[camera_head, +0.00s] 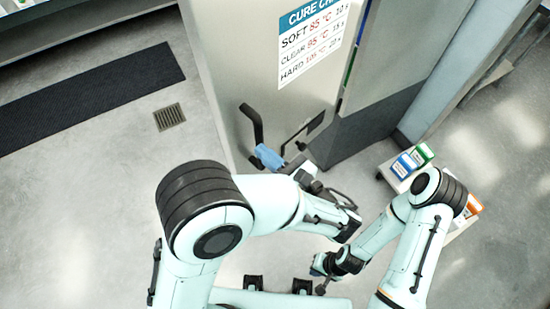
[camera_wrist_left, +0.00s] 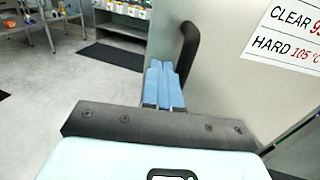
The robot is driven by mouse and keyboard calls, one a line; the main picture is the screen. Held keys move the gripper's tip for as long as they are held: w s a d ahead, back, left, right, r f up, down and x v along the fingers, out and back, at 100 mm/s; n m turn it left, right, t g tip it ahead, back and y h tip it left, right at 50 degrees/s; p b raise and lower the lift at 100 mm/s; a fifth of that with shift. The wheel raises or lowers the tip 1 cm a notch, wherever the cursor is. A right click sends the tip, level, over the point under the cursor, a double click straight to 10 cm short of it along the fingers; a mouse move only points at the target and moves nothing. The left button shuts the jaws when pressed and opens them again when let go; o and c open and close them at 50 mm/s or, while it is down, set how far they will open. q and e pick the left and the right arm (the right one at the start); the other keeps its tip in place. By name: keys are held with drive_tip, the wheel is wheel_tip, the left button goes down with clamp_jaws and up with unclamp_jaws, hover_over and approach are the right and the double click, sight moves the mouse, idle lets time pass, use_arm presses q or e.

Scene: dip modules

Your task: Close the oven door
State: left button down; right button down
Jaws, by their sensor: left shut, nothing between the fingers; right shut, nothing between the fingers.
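The oven door (camera_head: 235,70) is the tall grey panel carrying the cure chart in the head view. I cannot tell exactly how far open it stands. Its black bar handle (camera_head: 252,125) is near the lower part of the panel; it also shows in the left wrist view (camera_wrist_left: 189,52). My left gripper (camera_head: 268,156) has its blue fingers shut and empty, close beside the lower end of the handle. In the left wrist view the fingers (camera_wrist_left: 163,85) are together, just left of the handle; contact is unclear. My right gripper (camera_head: 320,268) is shut, low and away from the door.
A small white cart (camera_head: 388,170) with green, blue and orange boxes stands at the right, near my right arm. A dark floor mat (camera_head: 90,98) and a floor drain (camera_head: 169,117) lie on the left.

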sight(231, 125)
use_arm(q)
drive_tip(key=p+x, duration=0.1)
drive_tip(key=x, duration=0.7)
drive_tip(key=shift+w+a, duration=0.25)
drive_tip(key=shift+a, duration=0.1)
drive_tip(key=shift+a, duration=0.1)
